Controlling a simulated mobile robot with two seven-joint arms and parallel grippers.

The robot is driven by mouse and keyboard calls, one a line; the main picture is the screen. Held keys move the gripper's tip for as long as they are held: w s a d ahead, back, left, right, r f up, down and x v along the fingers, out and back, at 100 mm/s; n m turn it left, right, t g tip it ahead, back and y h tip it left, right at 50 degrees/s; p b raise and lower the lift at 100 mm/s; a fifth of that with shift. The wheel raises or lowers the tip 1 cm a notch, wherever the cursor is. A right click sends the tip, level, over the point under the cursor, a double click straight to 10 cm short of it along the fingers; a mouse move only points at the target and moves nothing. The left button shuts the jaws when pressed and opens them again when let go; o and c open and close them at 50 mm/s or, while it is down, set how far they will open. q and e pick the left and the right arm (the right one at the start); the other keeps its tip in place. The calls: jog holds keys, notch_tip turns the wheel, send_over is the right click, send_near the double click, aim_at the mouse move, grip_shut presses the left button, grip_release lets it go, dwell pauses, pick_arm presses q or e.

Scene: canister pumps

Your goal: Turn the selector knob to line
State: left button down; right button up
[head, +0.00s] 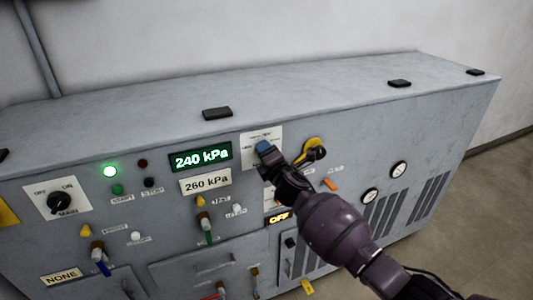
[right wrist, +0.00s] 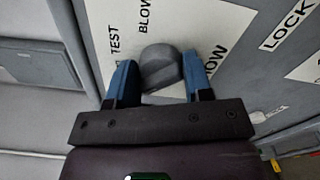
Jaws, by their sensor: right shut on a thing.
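The selector knob (right wrist: 160,68) is a dark grey round-ended knob on a white label plate (right wrist: 205,28), seen in the right wrist view. The plate reads "TEST", "BLOW" and a partly covered "...OW"; I cannot read a "line" mark. My right gripper (right wrist: 160,62) has its blue fingers on either side of the knob and is shut on it. In the head view the right gripper (head: 265,148) sits against the white plate (head: 273,132), hiding the knob and part of the lettering. The knob's pointing direction is hard to tell. My left gripper is out of view.
A green display (head: 201,157) reads 240 kPa above a 260 kPa label (head: 205,182). A black main switch (head: 60,202) is at left. A yellow-backed lock switch (head: 314,150) is just right of my gripper.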

jog(key=n, duration=0.4)
jog(key=shift+n+p, duration=0.4)
dwell(0.4)
jog(key=o, duration=0.9)
jog(key=shift+p+v, duration=0.3)
jog(key=shift+v, duration=5.15)
